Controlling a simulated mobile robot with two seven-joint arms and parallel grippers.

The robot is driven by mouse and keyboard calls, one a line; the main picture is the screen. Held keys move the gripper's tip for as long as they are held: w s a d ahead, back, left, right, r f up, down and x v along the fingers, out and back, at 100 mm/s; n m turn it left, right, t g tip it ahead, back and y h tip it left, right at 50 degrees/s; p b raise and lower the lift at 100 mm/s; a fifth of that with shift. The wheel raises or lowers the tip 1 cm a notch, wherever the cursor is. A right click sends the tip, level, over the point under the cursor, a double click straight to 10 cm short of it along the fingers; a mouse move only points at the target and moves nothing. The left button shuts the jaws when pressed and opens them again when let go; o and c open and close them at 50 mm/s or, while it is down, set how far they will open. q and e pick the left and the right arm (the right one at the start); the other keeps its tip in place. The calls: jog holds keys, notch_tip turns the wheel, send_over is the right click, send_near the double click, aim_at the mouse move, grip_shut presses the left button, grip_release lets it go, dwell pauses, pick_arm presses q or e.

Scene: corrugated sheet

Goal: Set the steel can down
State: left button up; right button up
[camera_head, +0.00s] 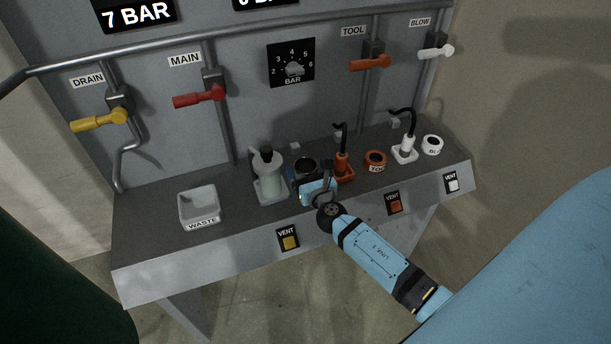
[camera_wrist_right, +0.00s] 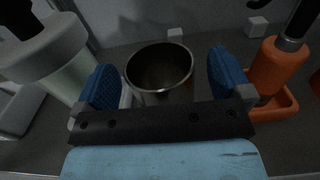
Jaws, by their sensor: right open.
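The steel can (camera_head: 306,166) is a dark, open-topped cup on the grey bench shelf, between the pale bottle and the orange tool. In the right wrist view the can (camera_wrist_right: 160,68) stands upright with its round rim facing up. My right gripper (camera_head: 308,182) is at the can from the front. In the wrist view its two blue-padded fingers (camera_wrist_right: 168,85) are apart, one on each side of the can, with gaps visible beside it. The can's base is partly hidden by the gripper. My left gripper is not in view.
A pale bottle (camera_head: 269,178) stands close on the left and an orange tool in a holder (camera_head: 342,167) close on the right. A waste bin (camera_head: 199,208) is at the left. An orange ring (camera_head: 375,160) and a white tool (camera_head: 405,148) are further right.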

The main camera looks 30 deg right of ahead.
jog(key=shift+x, duration=0.75)
jog(key=c, duration=1.1)
notch_tip(320, 180, up, 20)
jog(key=p, duration=0.7)
jog(key=shift+a+f+p, duration=0.1)
jog(key=shift+p, duration=0.25)
